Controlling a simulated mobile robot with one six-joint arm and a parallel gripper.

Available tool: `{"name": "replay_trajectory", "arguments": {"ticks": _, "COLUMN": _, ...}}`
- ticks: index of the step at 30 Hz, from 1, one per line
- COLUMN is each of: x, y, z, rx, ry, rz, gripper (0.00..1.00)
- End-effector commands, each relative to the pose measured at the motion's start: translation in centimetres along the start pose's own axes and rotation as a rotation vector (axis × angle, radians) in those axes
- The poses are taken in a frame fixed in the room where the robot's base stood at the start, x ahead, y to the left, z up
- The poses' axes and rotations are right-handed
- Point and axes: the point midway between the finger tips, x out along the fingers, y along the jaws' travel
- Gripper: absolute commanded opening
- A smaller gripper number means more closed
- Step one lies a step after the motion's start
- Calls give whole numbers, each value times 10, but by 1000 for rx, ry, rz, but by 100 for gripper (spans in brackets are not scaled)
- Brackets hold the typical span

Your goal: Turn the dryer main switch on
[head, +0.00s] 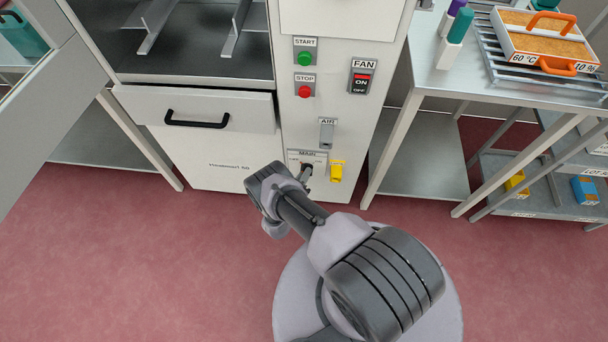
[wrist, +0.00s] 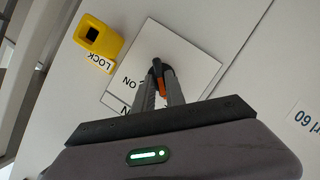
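The dryer main switch sits on a white plate labelled MAIN (head: 307,155), low on the dryer's front panel. The plate fills the middle of the wrist view (wrist: 190,62), where an "ON" label shows in part. My gripper (head: 307,168) is at this plate. In the wrist view, its two fingers (wrist: 159,78) stand close together around a dark switch handle with an orange part (wrist: 162,89). They appear shut on it. The fingers hide much of the handle, so its exact position is hard to tell. A yellow LOCK piece (head: 336,172) is beside the plate, apart from the fingers.
Above the switch are the AIR lever (head: 327,133), red STOP button (head: 304,91), green START button (head: 305,58) and FAN switch (head: 361,82). A drawer with a black handle (head: 197,122) is left. A metal table (head: 450,82) with a grain tray stands right.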

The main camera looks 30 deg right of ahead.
Motion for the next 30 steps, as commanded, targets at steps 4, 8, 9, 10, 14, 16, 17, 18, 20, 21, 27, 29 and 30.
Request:
{"name": "replay_trajectory", "arguments": {"ticks": 4, "x": 0, "y": 0, "z": 0, "rx": 0, "ry": 0, "rz": 0, "gripper": 0}}
{"name": "replay_trajectory", "arguments": {"ticks": 8, "x": 0, "y": 0, "z": 0, "rx": 0, "ry": 0, "rz": 1, "gripper": 0}}
{"name": "replay_trajectory", "arguments": {"ticks": 9, "x": 0, "y": 0, "z": 0, "rx": 1, "ry": 0, "rz": 0, "gripper": 0}}
{"name": "replay_trajectory", "arguments": {"ticks": 10, "x": 0, "y": 0, "z": 0, "rx": 3, "ry": -1, "rz": 0, "gripper": 0}}
{"name": "replay_trajectory", "arguments": {"ticks": 14, "x": 0, "y": 1, "z": 0, "rx": 22, "ry": 0, "rz": -8, "gripper": 0}}
{"name": "replay_trajectory", "arguments": {"ticks": 16, "x": 0, "y": 2, "z": 0, "rx": 45, "ry": 0, "rz": -16, "gripper": 0}}
{"name": "replay_trajectory", "arguments": {"ticks": 17, "x": 0, "y": 2, "z": 0, "rx": 58, "ry": 0, "rz": -22, "gripper": 0}}
{"name": "replay_trajectory", "arguments": {"ticks": 18, "x": 0, "y": 2, "z": 0, "rx": 77, "ry": 1, "rz": -30, "gripper": 0}}
{"name": "replay_trajectory", "arguments": {"ticks": 20, "x": 0, "y": 2, "z": 0, "rx": 114, "ry": 1, "rz": -44, "gripper": 0}}
{"name": "replay_trajectory", "arguments": {"ticks": 21, "x": 0, "y": 3, "z": 1, "rx": 141, "ry": 0, "rz": -54, "gripper": 0}}
{"name": "replay_trajectory", "arguments": {"ticks": 27, "x": 0, "y": 5, "z": 2, "rx": 306, "ry": -1, "rz": -123, "gripper": 0}}
{"name": "replay_trajectory", "arguments": {"ticks": 29, "x": 0, "y": 6, "z": 2, "rx": 359, "ry": -1, "rz": -145, "gripper": 0}}
{"name": "replay_trajectory", "arguments": {"ticks": 30, "x": 0, "y": 6, "z": 2, "rx": 395, "ry": -1, "rz": -160, "gripper": 0}}
